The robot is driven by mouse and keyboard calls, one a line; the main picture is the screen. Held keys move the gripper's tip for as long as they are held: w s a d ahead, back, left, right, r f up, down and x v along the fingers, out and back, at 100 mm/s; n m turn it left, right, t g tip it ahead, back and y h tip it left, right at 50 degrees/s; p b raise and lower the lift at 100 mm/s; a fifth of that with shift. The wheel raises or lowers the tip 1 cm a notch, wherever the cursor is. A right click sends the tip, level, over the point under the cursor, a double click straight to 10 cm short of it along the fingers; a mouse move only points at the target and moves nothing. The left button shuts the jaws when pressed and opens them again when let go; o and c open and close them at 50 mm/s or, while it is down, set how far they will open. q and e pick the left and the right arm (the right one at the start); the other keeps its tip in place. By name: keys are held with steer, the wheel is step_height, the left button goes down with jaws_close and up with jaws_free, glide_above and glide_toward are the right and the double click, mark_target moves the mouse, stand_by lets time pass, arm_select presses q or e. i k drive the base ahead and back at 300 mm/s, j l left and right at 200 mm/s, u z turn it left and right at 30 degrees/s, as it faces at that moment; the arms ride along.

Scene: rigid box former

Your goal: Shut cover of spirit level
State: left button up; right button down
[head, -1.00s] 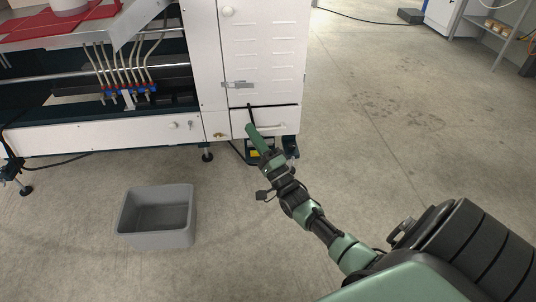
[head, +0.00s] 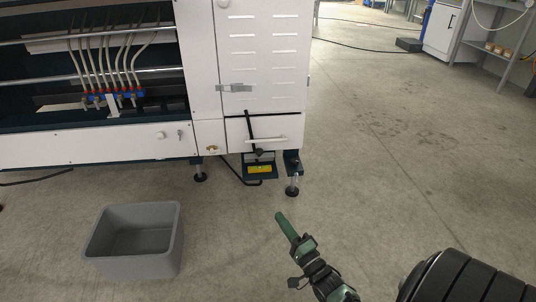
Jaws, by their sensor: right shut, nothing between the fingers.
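The spirit level shows as a small yellow block (head: 260,169) low under the white machine's right end, on a dark green bracket near the floor. A small greyish flap (head: 258,157) stands just above and behind the yellow part, apparently its cover and raised; its hinge is too small to make out. My right gripper (head: 281,217), with green fingers, is shut and empty. In the picture it is below and slightly right of the level, clearly apart from it. My left gripper is not in view.
The white machine cabinet (head: 265,60) stands above the level, with a drawer handle (head: 266,139) and a dark bar hanging in front. A levelling foot (head: 292,185) is just right of the level. A grey bin (head: 135,240) sits on the floor at left. The floor at right is clear.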

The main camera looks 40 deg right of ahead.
mark_target(259, 153)
steer(key=i+l, duration=0.65)
steer(key=l, duration=0.2)
